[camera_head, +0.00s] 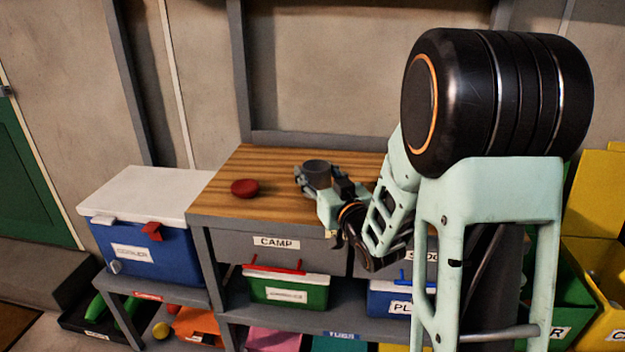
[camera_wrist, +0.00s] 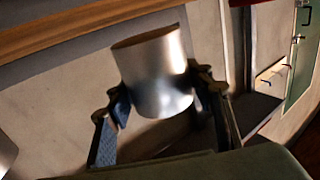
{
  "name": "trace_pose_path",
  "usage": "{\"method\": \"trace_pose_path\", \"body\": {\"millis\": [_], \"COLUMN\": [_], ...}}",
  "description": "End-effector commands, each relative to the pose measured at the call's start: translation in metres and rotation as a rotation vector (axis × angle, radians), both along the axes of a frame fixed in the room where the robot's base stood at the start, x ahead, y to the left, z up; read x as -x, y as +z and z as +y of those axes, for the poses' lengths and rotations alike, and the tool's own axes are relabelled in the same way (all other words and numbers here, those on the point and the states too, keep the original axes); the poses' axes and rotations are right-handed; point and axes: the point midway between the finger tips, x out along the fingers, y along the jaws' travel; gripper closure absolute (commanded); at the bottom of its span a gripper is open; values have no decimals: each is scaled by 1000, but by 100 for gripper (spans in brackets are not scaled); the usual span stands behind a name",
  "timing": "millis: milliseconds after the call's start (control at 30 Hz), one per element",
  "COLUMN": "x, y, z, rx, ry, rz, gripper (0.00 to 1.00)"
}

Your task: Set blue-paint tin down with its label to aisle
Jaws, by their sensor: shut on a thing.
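A grey metal tin (camera_head: 316,172) is held over the wooden bench top (camera_head: 262,166), toward its right part. In the wrist view the tin (camera_wrist: 153,72) is a plain silvery cylinder, tilted in the picture, with a darker top. My gripper (camera_head: 318,184) is shut on the tin, and the wrist view shows one finger on each side of it. No label or blue paint shows on the tin's visible side. I cannot tell whether its base touches the bench.
A round red thing (camera_head: 244,188) lies on the bench left of the tin. A blue cooler with a white lid (camera_head: 150,193) stands left of the bench. Drawers and bins fill the front below. The bench's left part is mostly clear.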

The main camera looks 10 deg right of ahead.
Motion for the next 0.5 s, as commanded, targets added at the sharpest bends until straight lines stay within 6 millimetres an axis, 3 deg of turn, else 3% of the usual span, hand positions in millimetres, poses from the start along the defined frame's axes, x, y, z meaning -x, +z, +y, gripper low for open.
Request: {"method": "trace_pose_path", "body": {"millis": [33, 100, 500], "x": [3, 6, 7], "y": [-15, -19, -22], "z": [-2, -3, -3], "rx": [0, 1, 1], "ry": [-1, -1, 0], "rz": [2, 0, -2], "gripper": [80, 80, 80]}}
